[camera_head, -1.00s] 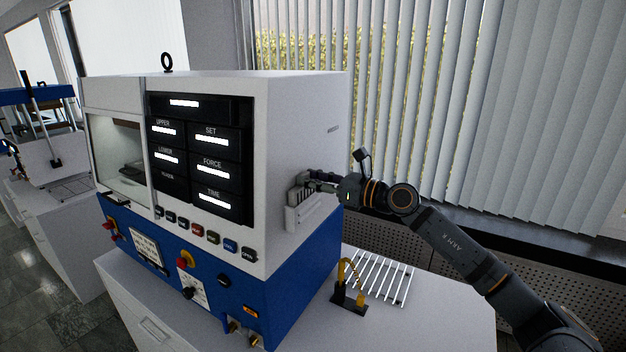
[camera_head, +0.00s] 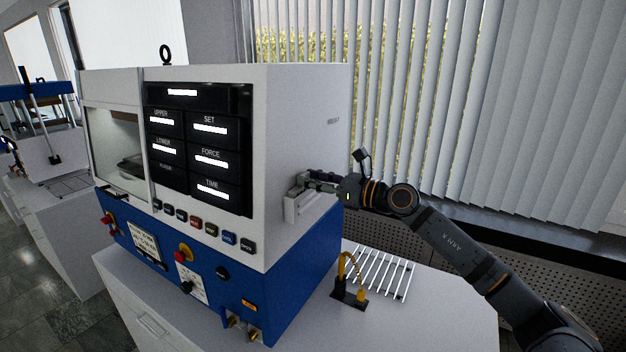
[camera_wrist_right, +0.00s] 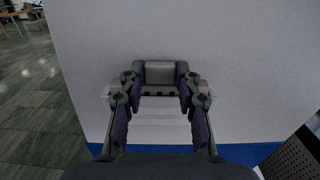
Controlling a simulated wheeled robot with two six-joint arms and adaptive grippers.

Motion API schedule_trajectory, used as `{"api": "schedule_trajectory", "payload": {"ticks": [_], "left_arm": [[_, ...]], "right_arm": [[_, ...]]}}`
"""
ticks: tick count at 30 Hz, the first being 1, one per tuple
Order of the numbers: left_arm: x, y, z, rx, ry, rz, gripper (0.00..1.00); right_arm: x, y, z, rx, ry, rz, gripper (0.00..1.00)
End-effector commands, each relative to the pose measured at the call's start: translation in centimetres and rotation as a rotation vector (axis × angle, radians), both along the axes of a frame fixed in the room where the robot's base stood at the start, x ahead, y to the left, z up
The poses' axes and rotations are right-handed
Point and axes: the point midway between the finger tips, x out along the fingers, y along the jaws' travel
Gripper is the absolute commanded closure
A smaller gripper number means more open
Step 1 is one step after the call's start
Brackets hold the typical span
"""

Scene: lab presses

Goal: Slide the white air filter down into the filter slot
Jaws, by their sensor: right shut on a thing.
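The white air filter (camera_wrist_right: 160,73) is between the fingers of my right gripper (camera_head: 312,184), on the right side wall of the press. In the right wrist view the gripper (camera_wrist_right: 161,88) is shut on its pale grey upper part. The white filter slot (camera_head: 304,210) is a shallow holder fixed low on that side wall, directly below the gripper. In the right wrist view the slot (camera_wrist_right: 160,121) lies below the fingers. Most of the filter is hidden by the slot and fingers, so its exact depth cannot be told. My left gripper is not in view.
The white and blue press (camera_head: 300,110) stands on a white bench (camera_head: 420,310). A small black fitting with yellow pipes (camera_head: 349,293) and a metal rack (camera_head: 385,275) sit to its right. Window blinds (camera_head: 450,100) hang behind my right arm.

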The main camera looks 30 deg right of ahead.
Motion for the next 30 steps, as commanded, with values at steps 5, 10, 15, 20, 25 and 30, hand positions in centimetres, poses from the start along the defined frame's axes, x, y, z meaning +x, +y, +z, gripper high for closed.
{"api": "schedule_trajectory", "payload": {"ticks": [5,10,15,20,25,30], "left_arm": [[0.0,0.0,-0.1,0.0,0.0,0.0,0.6],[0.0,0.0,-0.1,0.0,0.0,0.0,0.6],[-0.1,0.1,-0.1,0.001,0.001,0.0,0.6],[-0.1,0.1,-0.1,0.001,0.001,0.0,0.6],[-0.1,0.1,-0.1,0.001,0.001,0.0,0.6],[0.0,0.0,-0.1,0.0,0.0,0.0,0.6]], "right_arm": [[0.0,0.0,-0.1,0.0,0.0,0.0,0.51],[0.0,0.0,-0.1,0.0,0.0,0.0,0.4],[0.0,0.0,-0.1,0.0,0.0,0.0,0.4],[0.0,0.0,1.5,-0.002,-0.005,0.001,0.4],[0.0,0.0,5.5,0.0,-0.008,0.0,0.4],[0.0,0.0,8.6,0.003,-0.005,0.001,0.4]]}}
